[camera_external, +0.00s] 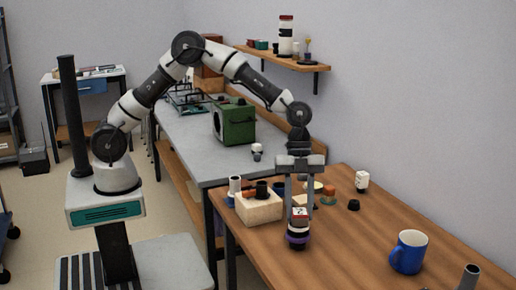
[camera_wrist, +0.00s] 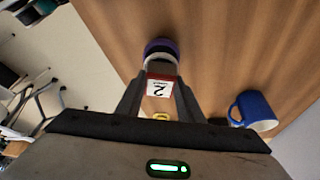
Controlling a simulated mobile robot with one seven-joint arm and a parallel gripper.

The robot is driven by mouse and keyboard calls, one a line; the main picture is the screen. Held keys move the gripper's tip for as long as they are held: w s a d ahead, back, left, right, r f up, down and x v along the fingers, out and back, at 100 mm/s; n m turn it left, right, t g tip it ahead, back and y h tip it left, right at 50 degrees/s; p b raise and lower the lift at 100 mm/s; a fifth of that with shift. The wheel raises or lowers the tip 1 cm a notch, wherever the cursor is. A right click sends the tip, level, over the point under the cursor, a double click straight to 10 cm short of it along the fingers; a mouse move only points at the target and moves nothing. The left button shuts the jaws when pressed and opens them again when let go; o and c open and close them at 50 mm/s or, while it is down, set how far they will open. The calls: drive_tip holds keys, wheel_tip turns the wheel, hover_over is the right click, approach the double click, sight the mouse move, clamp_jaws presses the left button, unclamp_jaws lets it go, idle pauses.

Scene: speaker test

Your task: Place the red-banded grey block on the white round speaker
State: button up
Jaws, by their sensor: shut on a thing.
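My gripper (camera_external: 299,207) points down over the wooden table and is shut on the red-banded block (camera_external: 299,214). In the wrist view the block (camera_wrist: 160,89) sits between my fingertips (camera_wrist: 161,84), with a red edge and a pale face marked "2". Directly below it in the external view is a round thing with dark, white and purple bands (camera_external: 298,236). It also shows in the wrist view, just past the block, with a white part and a purple rim (camera_wrist: 160,47). This may be the white round speaker. I cannot tell whether the block touches it.
A blue mug (camera_external: 409,252) stands to the right. Several small items, including a white jar (camera_external: 362,181) and black cap (camera_external: 353,205), lie behind. The table's front centre is clear.

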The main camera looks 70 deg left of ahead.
drive_tip(key=o, duration=1.1)
drive_tip(key=shift+f, duration=0.1)
